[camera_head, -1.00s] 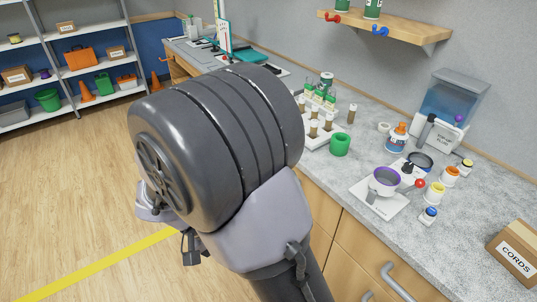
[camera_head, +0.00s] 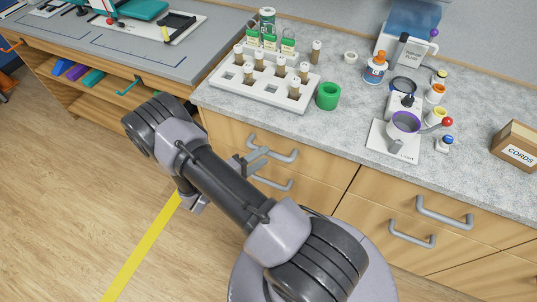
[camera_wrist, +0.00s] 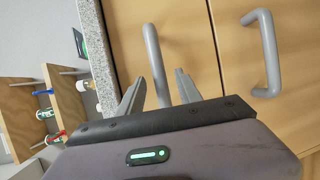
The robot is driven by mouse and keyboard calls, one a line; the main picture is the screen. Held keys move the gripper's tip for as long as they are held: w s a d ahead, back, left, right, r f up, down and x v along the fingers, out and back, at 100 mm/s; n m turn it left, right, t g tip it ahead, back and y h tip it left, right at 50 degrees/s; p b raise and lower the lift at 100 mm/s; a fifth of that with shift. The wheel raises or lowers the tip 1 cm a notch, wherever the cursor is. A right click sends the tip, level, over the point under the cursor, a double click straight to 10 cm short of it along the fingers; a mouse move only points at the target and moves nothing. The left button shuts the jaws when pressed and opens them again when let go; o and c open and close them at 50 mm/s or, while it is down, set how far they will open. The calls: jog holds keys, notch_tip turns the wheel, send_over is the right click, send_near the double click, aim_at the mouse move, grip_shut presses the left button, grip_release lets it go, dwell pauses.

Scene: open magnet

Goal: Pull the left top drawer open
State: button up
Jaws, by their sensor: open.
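The left top drawer (camera_head: 226,131) is shut, just under the counter edge. Its grey bar handle (camera_head: 274,147) shows in the head view, and in the wrist view the handle (camera_wrist: 154,55) runs between my two fingers. My gripper (camera_head: 254,161) is open at the left end of this handle. In the wrist view my open fingers (camera_wrist: 160,84) stand one on each side of the bar, with small gaps visible; contact cannot be told. A second handle (camera_head: 272,184) sits just below, and in the wrist view it (camera_wrist: 268,52) is to the right of my fingers.
Another pair of drawers with handles (camera_head: 444,213) is at right. Floor at left is clear.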

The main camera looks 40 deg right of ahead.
jog(key=shift+d+f, duration=0.15)
jog(key=shift+d, duration=0.75)
jog(key=shift+d+f, duration=0.15)
jog(key=shift+d, duration=0.7)
grip_shut()
